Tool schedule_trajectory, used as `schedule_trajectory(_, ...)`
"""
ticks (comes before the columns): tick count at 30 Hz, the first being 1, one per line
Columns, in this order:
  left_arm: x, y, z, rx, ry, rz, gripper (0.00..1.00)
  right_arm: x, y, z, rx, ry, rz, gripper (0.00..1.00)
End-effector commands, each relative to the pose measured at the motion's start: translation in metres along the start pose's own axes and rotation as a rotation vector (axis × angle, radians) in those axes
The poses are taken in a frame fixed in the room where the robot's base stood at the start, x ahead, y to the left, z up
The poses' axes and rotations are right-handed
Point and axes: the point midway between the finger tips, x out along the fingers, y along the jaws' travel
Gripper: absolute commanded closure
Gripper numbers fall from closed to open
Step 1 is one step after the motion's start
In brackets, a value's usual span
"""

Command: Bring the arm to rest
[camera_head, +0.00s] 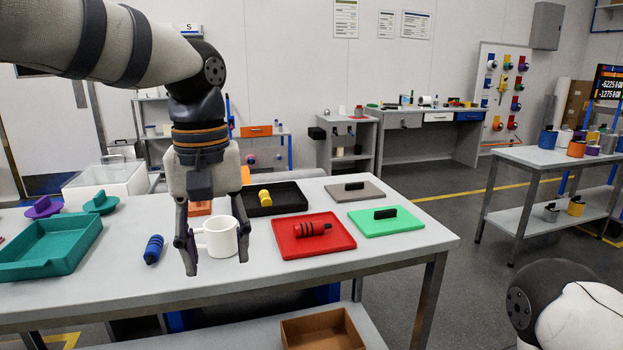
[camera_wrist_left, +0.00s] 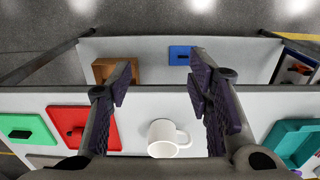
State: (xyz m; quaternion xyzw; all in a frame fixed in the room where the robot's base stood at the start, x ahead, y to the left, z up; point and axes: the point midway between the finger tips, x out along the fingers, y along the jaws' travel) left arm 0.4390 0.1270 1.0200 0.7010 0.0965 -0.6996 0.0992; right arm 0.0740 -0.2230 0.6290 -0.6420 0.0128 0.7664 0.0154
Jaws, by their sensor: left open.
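My left gripper (camera_head: 218,264) hangs pointing down over the front part of the workbench (camera_head: 330,262). Its jaws are open with nothing between the fingertips (camera_wrist_left: 160,82). A white mug (camera_head: 223,242) stands upright on the bench just behind the fingers in the head view. In the wrist view the mug (camera_wrist_left: 162,140) shows below the space between the fingers, apart from the fingertips. My right gripper is out of view; only a part of my right arm (camera_head: 580,318) shows at the lower right.
A teal tray (camera_head: 40,266) and a blue cylinder (camera_head: 153,250) lie left of the gripper. A red tray (camera_head: 330,247) with a red cylinder, a green plate (camera_head: 405,228) and a black tray (camera_head: 290,200) lie to the right. A brown box (camera_head: 322,330) stands on the lower shelf.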

Motion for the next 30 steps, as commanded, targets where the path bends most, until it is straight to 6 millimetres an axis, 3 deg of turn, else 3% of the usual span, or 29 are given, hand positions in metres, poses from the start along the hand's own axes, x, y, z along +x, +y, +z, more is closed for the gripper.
schedule_trajectory(1, 0.036, 0.002, 0.003, 0.027, -0.035, 0.007, 0.54, 0.0, 0.0, 0.0, 0.0, 0.0, 0.0, 0.6)
schedule_trajectory(5, 0.116, 0.006, 0.017, 0.085, -0.09, 0.055, 0.54, 0.0, 0.0, 0.0, 0.0, 0.0, 0.0, 0.6)
schedule_trajectory(8, 0.182, 0.002, 0.039, 0.118, -0.134, 0.094, 0.54, 0.0, 0.0, -0.001, 0.0, 0.002, 0.0, 0.6)
schedule_trajectory(11, 0.251, -0.011, 0.077, 0.141, -0.175, 0.13, 0.54, 0.0, 0.0, -0.001, 0.0, 0.001, 0.0, 0.6)
schedule_trajectory(12, 0.278, -0.019, 0.096, 0.146, -0.188, 0.142, 0.54, 0.0, 0.0, 0.0, 0.0, 0.0, 0.0, 0.6)
schedule_trajectory(16, 0.352, -0.062, 0.173, 0.153, -0.214, 0.149, 0.54, 0.0, 0.0, 0.0, 0.0, 0.0, 0.0, 0.6)
schedule_trajectory(19, 0.385, -0.106, 0.235, 0.161, -0.215, 0.112, 0.54, 0.0, 0.0, 0.0, 0.0, 0.0, 0.0, 0.6)
schedule_trajectory(21, 0.394, -0.137, 0.272, 0.177, -0.208, 0.073, 0.54, 0.0, 0.0, 0.0, 0.0, 0.001, 0.0, 0.6)
schedule_trajectory(24, 0.394, -0.172, 0.307, 0.209, -0.196, 0.017, 0.54, 0.0, 0.0, 0.0, 0.0, 0.001, 0.0, 0.6)
schedule_trajectory(27, 0.391, -0.19, 0.323, 0.231, -0.185, -0.019, 0.54, 0.0, 0.0, 0.0, 0.0, 0.001, 0.0, 0.6)
schedule_trajectory(30, 0.389, -0.195, 0.327, 0.24, -0.179, -0.028, 0.54, 0.0, 0.0, 0.0, 0.0, 0.001, 0.0, 0.6)
